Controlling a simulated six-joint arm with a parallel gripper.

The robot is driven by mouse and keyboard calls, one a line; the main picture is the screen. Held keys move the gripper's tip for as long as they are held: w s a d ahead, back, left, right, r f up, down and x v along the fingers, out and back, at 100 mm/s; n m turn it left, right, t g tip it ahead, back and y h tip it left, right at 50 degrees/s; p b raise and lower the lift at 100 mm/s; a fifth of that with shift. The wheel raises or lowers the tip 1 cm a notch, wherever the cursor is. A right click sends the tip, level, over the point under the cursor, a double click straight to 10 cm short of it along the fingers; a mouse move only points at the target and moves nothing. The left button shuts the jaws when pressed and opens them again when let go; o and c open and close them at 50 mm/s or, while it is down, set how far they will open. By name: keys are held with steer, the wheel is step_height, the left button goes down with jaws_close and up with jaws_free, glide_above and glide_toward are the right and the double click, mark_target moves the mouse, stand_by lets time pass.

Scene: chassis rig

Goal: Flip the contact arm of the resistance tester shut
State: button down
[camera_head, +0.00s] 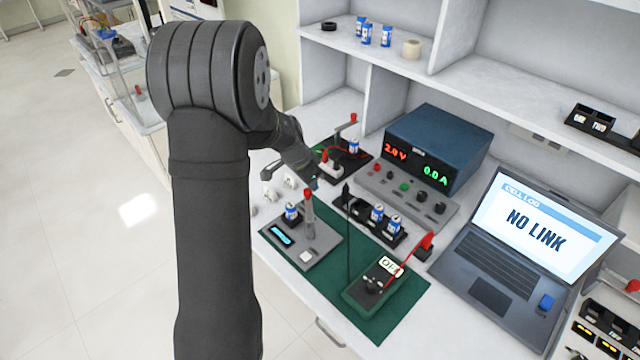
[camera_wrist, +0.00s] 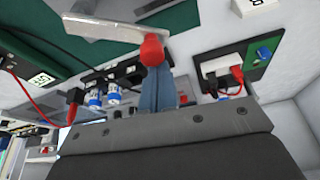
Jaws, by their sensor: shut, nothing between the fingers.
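The resistance tester (camera_head: 318,250) is a grey base with a lit blue display, near the left edge of the bench. A blue and white cell (camera_head: 292,212) stands on it. Its contact arm (camera_head: 310,215) stands roughly upright in the head view, with a red knob (camera_head: 308,193) on top. In the wrist view the red knob (camera_wrist: 152,50) is at the end of the grey contact arm (camera_wrist: 100,27). My gripper (camera_wrist: 156,72) is shut and empty. Its fingertips are right at the knob and partly hidden behind it; I cannot tell whether they touch.
A green mat (camera_head: 408,303) bears a meter (camera_head: 372,290) with a red lead. A black holder (camera_head: 350,208) with cells lies behind the tester. A power supply (camera_head: 430,150), a laptop (camera_head: 510,260) and another red-knobbed fixture (camera_head: 345,160) stand around. Shelves rise behind.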

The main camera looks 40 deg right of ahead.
steer(key=w+a+n, duration=0.1)
steer(key=n, duration=0.1)
steer(key=w+a+n+t, duration=0.1)
steer(key=n, duration=0.1)
steer(key=shift+a+t, duration=0.3)
steer(key=shift+a, duration=0.1)
steer(key=shift+s, duration=0.1)
steer(key=shift+s, duration=0.75)
steer(key=shift+w+d, duration=0.15)
steer(key=shift+d, duration=0.35)
step_height(320, 180, up, 10)
steer(key=shift+a+f, duration=0.2)
steer(key=shift+a, duration=0.05)
